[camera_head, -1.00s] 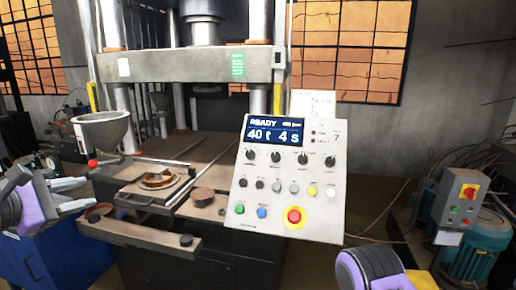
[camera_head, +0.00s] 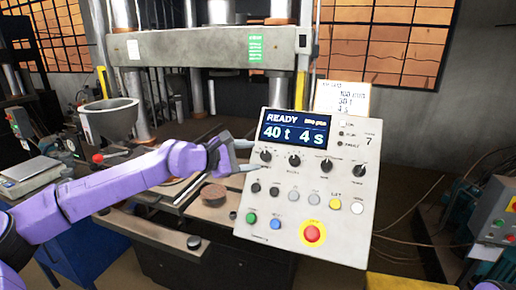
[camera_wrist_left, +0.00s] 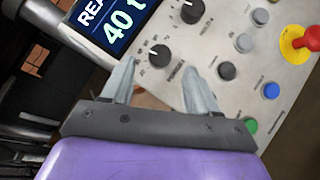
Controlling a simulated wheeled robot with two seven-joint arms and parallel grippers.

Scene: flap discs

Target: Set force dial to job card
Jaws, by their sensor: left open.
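The control panel (camera_head: 300,190) is tilted, and its blue display (camera_head: 294,130) reads READY, 40 t and 4 s. A pale job card (camera_head: 341,97) stands behind its top edge; its lower lines seem to read 30 t and 4 s. Below the display is a row of black dials. The leftmost dial (camera_head: 266,155) sits just in front of my left gripper (camera_head: 250,157), which is open with a finger to each side. In the left wrist view this dial (camera_wrist_left: 160,55) lies between and slightly beyond the fingertips (camera_wrist_left: 158,72). Contact cannot be told. My right gripper is out of view.
Below the dials are several buttons and a red emergency stop (camera_head: 312,233) on yellow. A second dial (camera_head: 294,160) is close to the right of the leftmost one. The press (camera_head: 205,47) with a grey funnel (camera_head: 110,118) stands behind. A motor switch box (camera_head: 500,215) is at right.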

